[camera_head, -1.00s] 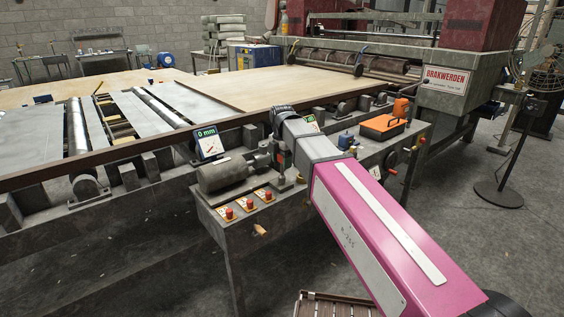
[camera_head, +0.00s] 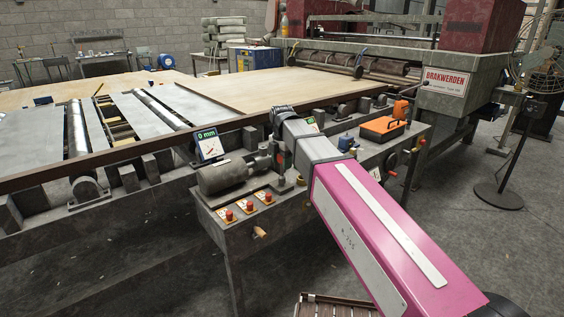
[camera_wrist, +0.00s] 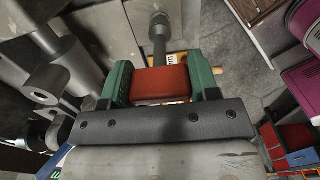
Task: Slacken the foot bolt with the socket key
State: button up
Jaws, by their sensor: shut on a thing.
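My gripper (camera_wrist: 162,76) shows in the wrist view with its two green fingers closed on the red handle of the socket key (camera_wrist: 159,92). The key's dark metal shaft runs away from the fingers to a wider round end at the top of the picture. I cannot make out the foot bolt, or whether the key's far end sits on it. In the head view my gripper (camera_head: 281,157) is small and partly hidden, just right of the grey motor (camera_head: 222,176) beside the machine's long rail.
The grey motor and its shaft parts stand close on the left in the wrist view. Several red buttons (camera_head: 248,206) sit on the cabinet front. An orange case (camera_head: 382,128) lies right of my arm. A slatted crate (camera_head: 335,306) is at the bottom.

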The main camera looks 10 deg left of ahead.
jog(key=shift+r, duration=0.75)
dwell(1.2)
jog(key=shift+r, duration=2.5)
